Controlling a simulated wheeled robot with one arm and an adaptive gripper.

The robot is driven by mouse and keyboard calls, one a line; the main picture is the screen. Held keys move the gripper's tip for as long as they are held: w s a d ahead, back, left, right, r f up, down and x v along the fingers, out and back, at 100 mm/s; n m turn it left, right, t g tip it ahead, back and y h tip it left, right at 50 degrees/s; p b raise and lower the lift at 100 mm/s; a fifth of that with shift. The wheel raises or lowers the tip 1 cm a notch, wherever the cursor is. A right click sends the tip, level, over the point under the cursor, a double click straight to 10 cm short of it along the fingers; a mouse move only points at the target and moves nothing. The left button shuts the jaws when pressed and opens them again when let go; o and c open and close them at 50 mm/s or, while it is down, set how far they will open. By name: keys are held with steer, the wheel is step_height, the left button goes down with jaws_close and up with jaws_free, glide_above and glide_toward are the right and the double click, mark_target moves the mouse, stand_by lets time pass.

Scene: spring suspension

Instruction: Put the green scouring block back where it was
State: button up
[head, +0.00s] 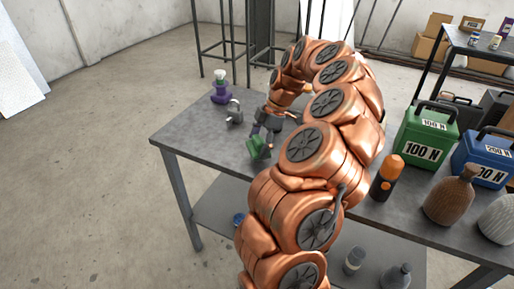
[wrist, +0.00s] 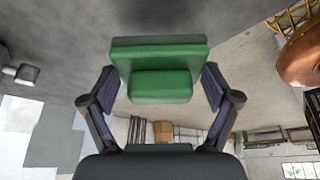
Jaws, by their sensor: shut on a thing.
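The green scouring block (wrist: 160,86) is between the two fingers of my gripper (wrist: 161,92) in the wrist view. It has a wider, darker slab along its top edge in that view. In the head view the green block (head: 256,146) shows at the tip of my gripper (head: 262,140), over the left part of the grey table (head: 205,135). My gripper is shut on the block. I cannot tell whether the block touches the table top. My copper-coloured arm hides the middle of the table.
A padlock-shaped grey weight (head: 234,112) and a purple item with a pale top (head: 220,88) stand near the far left edge.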

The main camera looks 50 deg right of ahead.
mark_target(257, 150)
steer(key=shift+w+d, duration=0.1)
steer(key=shift+w, duration=0.5)
steer(key=shift+s+f+p, duration=0.1)
steer(key=shift+f+p, duration=0.65)
steer(key=shift+f, duration=1.05)
steer(key=o, duration=1.3)
steer(key=b+v, duration=0.2)
steer(key=v, duration=1)
